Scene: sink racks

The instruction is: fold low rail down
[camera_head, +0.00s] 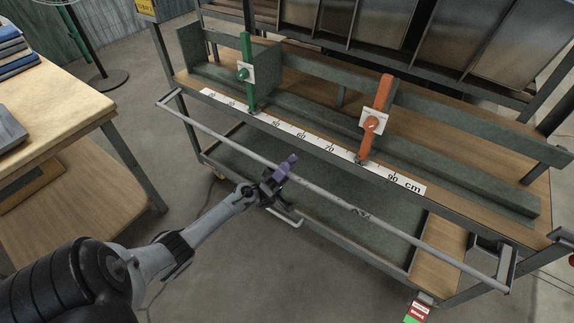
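The long grey rail (400,231) runs across the front of the rack, held out from it by an arm at each end. It stands below the ruler strip's edge and slopes down to the right in the picture. My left gripper (287,167) is at the rail, left of its middle, with a purple part overlapping the rail in the picture. I cannot tell whether the fingers are closed around the rail or just beside it. My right gripper is not in view.
The rack has a white ruler strip (300,135), a green upright stop (247,75) and an orange one (375,118). A lower green shelf (335,205) lies beneath. A wooden table (50,105) stands at the left.

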